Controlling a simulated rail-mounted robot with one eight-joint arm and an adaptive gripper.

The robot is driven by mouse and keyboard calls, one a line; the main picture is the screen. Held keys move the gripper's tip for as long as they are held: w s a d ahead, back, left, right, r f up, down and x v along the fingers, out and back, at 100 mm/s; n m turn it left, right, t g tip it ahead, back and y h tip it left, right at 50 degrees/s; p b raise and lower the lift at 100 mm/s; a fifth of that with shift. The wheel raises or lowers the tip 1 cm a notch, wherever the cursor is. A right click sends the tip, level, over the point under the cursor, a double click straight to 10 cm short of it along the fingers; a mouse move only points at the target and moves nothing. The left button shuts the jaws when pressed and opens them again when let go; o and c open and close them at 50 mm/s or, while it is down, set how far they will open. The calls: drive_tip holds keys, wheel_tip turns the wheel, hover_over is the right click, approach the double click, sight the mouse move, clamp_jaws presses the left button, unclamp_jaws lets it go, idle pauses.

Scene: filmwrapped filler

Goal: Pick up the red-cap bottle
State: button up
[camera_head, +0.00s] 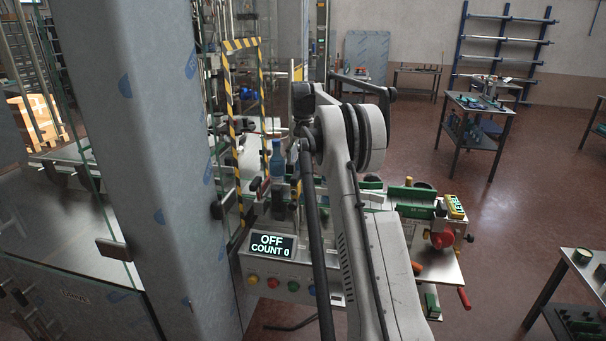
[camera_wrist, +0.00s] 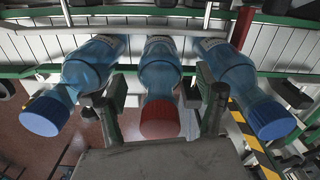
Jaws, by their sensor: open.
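The red-cap bottle (camera_wrist: 161,66) is blue and translucent, and it stands in the middle of the wrist view with its red cap (camera_wrist: 160,119) toward me. My gripper (camera_wrist: 160,98) is open, with one finger on each side of this bottle's neck and cap. I see gaps between the fingers and the bottle. A blue-cap bottle (camera_wrist: 88,68) is at its left, and another blue-cap bottle (camera_wrist: 232,70) is at its right, each close to a finger. In the head view my arm hides the gripper, and one blue bottle (camera_head: 276,160) shows left of the arm.
The bottles are in a row on a pale slatted conveyor (camera_wrist: 284,48) with green rails (camera_wrist: 40,71). A yellow-black striped post (camera_wrist: 250,140) is at the right. In the head view a control panel (camera_head: 272,245) reads OFF, COUNT 0, and a large grey column (camera_head: 140,150) stands left.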

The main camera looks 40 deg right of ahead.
drive_tip(key=shift+f, duration=0.8)
clamp_jaws()
